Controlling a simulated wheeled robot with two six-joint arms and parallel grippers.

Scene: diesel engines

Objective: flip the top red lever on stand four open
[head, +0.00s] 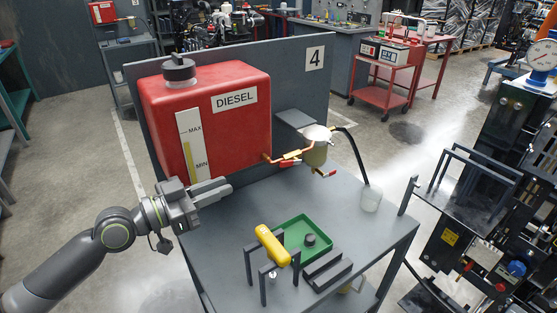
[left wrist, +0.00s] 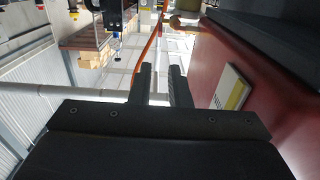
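Stand four, marked by a "4" sign (head: 314,58), carries a red diesel tank (head: 225,115). A copper pipe runs from the tank's lower right to a pale filter bowl (head: 317,146). The top red lever (head: 290,162) is on this pipe, and a second red lever (head: 327,173) sits lower, below the bowl. My left gripper (head: 229,187) is in front of the tank's lower part, left of and apart from the levers. In the left wrist view its two fingers (left wrist: 161,85) stand apart with nothing between them. The red tank (left wrist: 250,85) fills that view's right side. My right gripper is not seen.
The grey table (head: 345,215) holds a green tray (head: 305,232), a yellow-handled item (head: 272,245) on a black rack, and a clear cup (head: 371,198) under a black hose. A grey back panel rises behind the tank.

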